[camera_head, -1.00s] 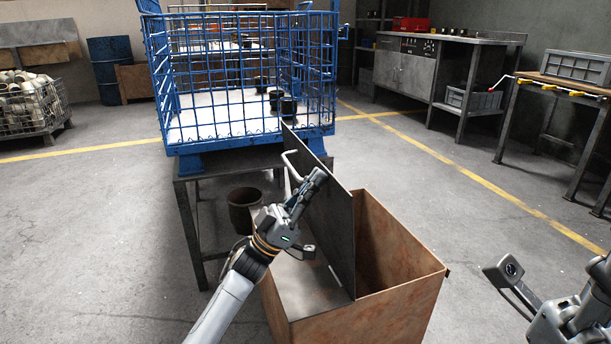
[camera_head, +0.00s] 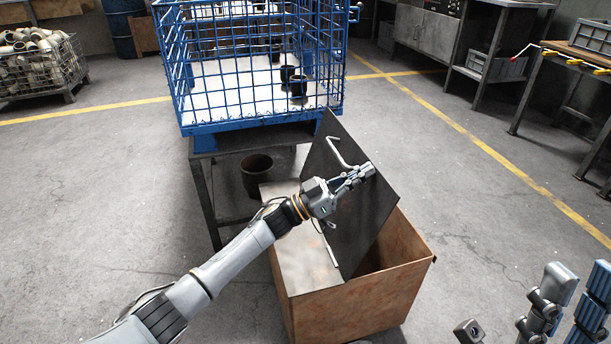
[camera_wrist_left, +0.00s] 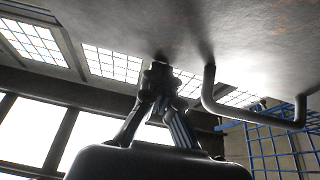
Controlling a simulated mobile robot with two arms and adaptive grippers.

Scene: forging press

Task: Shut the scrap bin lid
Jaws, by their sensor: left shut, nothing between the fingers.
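The scrap bin (camera_head: 350,306) is a rusty brown box standing on the floor. Its dark lid (camera_head: 362,215) stands up from the middle of the top and leans right, over the open right part. A pale bent handle (camera_head: 338,152) is on the lid's left face. My left gripper (camera_head: 368,171) is shut and empty, with its fingertips at that face, right of the handle. In the left wrist view the lid (camera_wrist_left: 200,25) fills the top, the fingertips (camera_wrist_left: 161,72) seem to touch it, and the handle (camera_wrist_left: 255,118) is free beside them. My right gripper (camera_head: 572,292) has its fingers apart at bottom right.
A blue wire cage (camera_head: 255,122) with dark cylindrical parts (camera_head: 298,86) stands on a dark table behind the bin. A dark bucket (camera_head: 257,177) is on the floor left of the bin. The floor (camera_head: 480,210) to the right is clear.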

